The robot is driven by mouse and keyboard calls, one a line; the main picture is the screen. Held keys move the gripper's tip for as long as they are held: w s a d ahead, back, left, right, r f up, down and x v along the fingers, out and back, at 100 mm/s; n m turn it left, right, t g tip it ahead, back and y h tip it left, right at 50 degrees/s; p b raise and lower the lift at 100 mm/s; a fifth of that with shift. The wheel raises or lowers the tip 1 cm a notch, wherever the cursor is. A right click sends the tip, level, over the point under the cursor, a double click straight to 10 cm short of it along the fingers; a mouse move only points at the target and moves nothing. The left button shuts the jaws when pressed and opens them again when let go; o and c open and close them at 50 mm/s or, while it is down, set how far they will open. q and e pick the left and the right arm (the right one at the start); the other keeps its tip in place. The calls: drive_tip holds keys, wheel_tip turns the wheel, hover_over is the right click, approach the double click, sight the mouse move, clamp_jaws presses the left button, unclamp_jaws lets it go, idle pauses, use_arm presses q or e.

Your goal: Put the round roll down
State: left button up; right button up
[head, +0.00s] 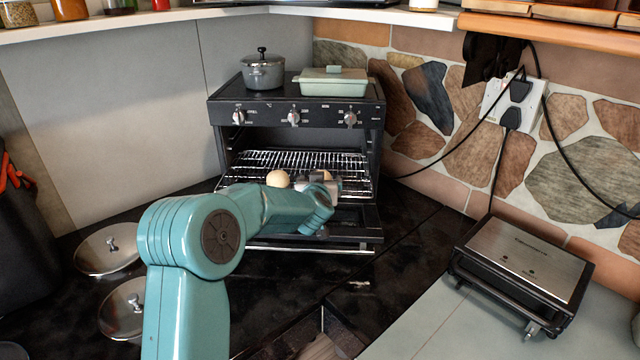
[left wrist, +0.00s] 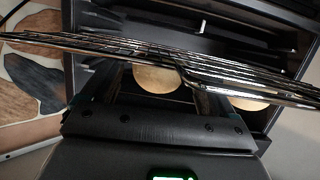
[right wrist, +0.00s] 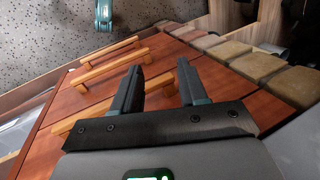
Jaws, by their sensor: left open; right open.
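A pale round roll (head: 278,179) sits at the wire rack in the open oven, left of my left gripper (head: 322,184). A second tan rounded thing, partly hidden by the gripper, shows at its tips. In the left wrist view, one round roll (left wrist: 157,79) appears between the two spread fingers, with rack wires crossing in front of it. Another roll (left wrist: 248,103) lies to its right, outside the fingers and partly hidden. Contact with the fingers cannot be told. My right gripper (right wrist: 162,92) is open and empty above reddish wooden drawer fronts; it is out of the head view.
The oven's wire rack (head: 265,162) sits above its lowered door (head: 350,240). A grey pot (head: 262,74) and a green dish (head: 331,84) stand on the oven. Two lids (head: 95,258) lie on the dark counter at left. A sandwich press (head: 520,265) is at right.

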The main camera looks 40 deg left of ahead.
use_arm(q)
drive_tip(key=shift+f, duration=0.15)
drive_tip(key=shift+s+d+r, duration=0.15)
drive_tip(key=shift+r, duration=0.15)
drive_tip(key=v, duration=1.1)
drive_tip(key=shift+s+d+r+b, duration=0.2)
drive_tip(key=shift+s+b, duration=0.05)
drive_tip(key=shift+b, duration=0.05)
